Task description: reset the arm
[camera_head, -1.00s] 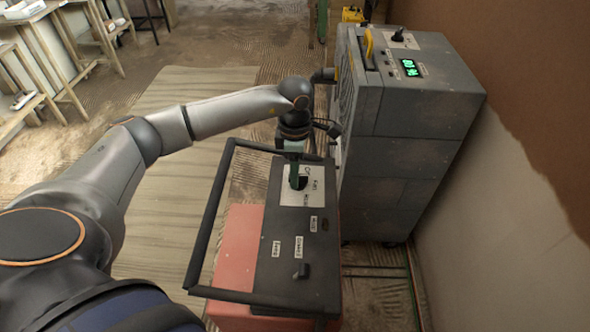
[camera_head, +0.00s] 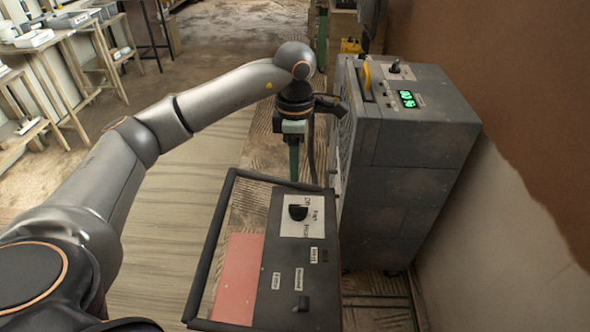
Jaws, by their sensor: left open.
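My left arm reaches in from the left, and its wrist bends down past the control panel's far edge. My left gripper (camera_head: 294,160) points down beyond the panel and is open and empty, though its fingertips are small and dark here. The black control panel (camera_head: 262,297) carries a black knob (camera_head: 298,212) on a white label plate, and the gripper is clear of this knob. A smaller dark switch (camera_head: 301,304) sits lower on the panel. My right gripper is out of view.
A dark rail (camera_head: 208,245) frames the panel's left side, above a red surface (camera_head: 239,280). A tall grey machine (camera_head: 415,140) with a green display stands close on the right, by the wall. Worktables (camera_head: 62,50) stand at the far left; floor between is open.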

